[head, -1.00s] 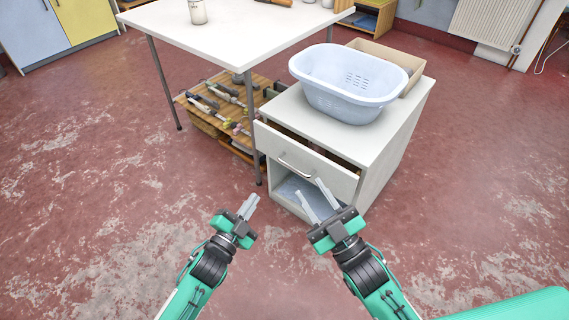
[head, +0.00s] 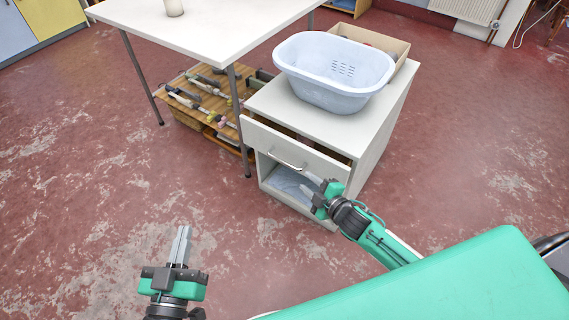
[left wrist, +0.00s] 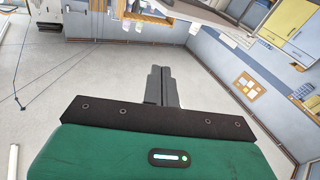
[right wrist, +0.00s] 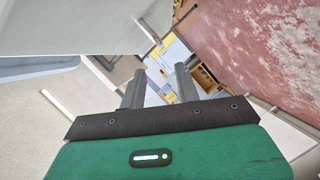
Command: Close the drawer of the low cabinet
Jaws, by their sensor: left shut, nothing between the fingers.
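The low white cabinet (head: 372,150) has its drawer (head: 262,137) pulled part way out; a dark gap shows behind the drawer front. A metal bar handle (head: 288,160) is on the front. Below it is an open compartment (head: 288,184). My right gripper (head: 309,183) is open and empty, its fingers near the lower right of the drawer front; I cannot tell whether they touch it. The right wrist view shows its fingers (right wrist: 158,88) apart beside a pale panel. My left gripper (head: 182,243) is shut and empty over the floor, away from the cabinet; its fingers (left wrist: 161,86) are together.
The red floor (head: 90,190) at left is clear.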

